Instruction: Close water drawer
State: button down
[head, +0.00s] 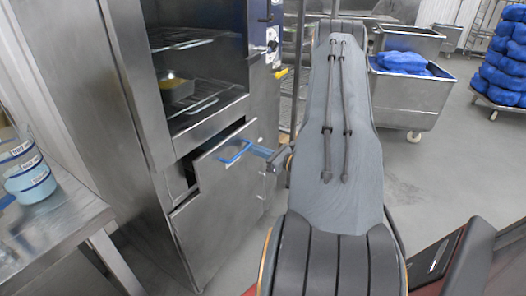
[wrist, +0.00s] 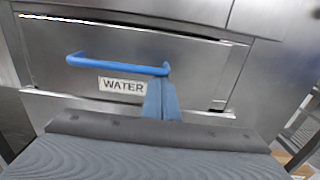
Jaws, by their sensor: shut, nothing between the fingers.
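The water drawer (wrist: 205,75) is a steel front with a "WATER" label and a blue bar handle (wrist: 110,62). In the head view the drawer (head: 207,174) sits low in the steel cabinet, with a dark gap along its top edge, so it looks slightly open; I cannot tell how far. My gripper (wrist: 162,95) is shut and empty, its blue fingers pointing at the drawer front just below the handle's right end. I cannot tell whether they touch it. In the head view my gripper (head: 262,151) is right of the handle (head: 235,152).
Above the drawer is an open compartment with wire racks and a metal pan (head: 177,88).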

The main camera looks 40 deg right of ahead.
aim_at(243, 144)
jog(key=shift+w+a, duration=0.15)
jog(key=shift+w, duration=0.35)
jog(key=b+x, duration=0.2)
jog(key=x, duration=0.2)
jog(key=shift+w+f, duration=0.1)
jog(key=shift+f, duration=0.05)
jog(key=shift+w+a, duration=0.1)
jog(key=shift+w, duration=0.25)
jog(key=shift+r, duration=0.25)
jog(key=b+v, duration=0.1)
jog(key=v, duration=1.3)
jog(key=shift+s, duration=0.3)
